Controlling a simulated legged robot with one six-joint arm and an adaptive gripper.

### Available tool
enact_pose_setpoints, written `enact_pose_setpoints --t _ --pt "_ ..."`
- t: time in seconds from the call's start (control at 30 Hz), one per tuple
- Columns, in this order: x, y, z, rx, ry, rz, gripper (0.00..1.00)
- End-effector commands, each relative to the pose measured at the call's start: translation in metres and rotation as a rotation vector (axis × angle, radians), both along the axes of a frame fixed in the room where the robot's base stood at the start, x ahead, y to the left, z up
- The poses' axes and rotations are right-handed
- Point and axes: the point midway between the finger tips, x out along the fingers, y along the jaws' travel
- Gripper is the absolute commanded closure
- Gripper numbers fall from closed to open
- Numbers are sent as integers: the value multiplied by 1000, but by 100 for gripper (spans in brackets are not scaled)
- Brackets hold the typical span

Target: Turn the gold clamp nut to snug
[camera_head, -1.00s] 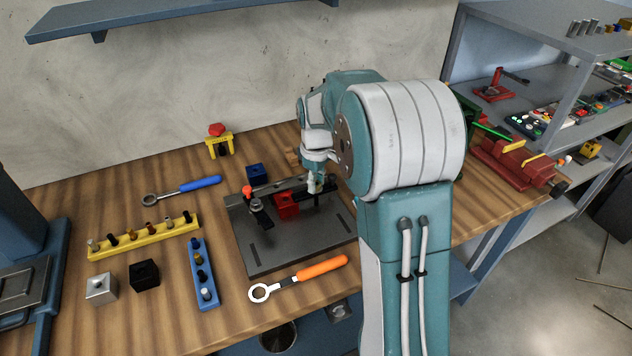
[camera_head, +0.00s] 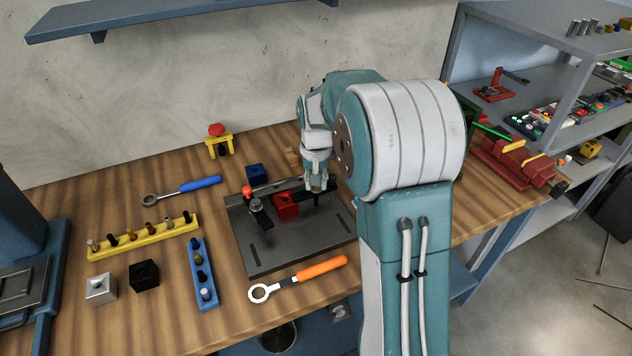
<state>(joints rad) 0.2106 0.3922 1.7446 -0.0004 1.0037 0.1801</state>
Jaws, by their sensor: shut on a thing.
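The dark fixture plate (camera_head: 288,247) lies on the wooden bench. A red block (camera_head: 286,206) sits on it, beside a black clamp strap (camera_head: 311,199). My gripper (camera_head: 317,187) points down at the right part of this strap, with its fingertips at the top of the clamp. It is shut on what is there, at the spot of the gold clamp nut. The nut itself is hidden by the fingers and too small to make out. A second clamp with a red-orange knob (camera_head: 247,190) stands at the left of the plate.
An orange-handled ring wrench (camera_head: 318,268) lies in front of the plate, a blue-handled one (camera_head: 200,184) behind left. A yellow rack (camera_head: 145,238) and a blue rack (camera_head: 202,274) hold small pins.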

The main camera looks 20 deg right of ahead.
Motion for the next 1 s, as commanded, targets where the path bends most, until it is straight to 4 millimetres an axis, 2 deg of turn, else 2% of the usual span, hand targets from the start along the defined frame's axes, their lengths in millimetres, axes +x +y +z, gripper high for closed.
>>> enact_pose_setpoints --t 0.4,0.97,1.0 --pt "-1 1 -2 2 5 -195 100" --pt "-1 1 -3 3 6 -224 100" --pt "-1 1 -3 3 6 -224 54"
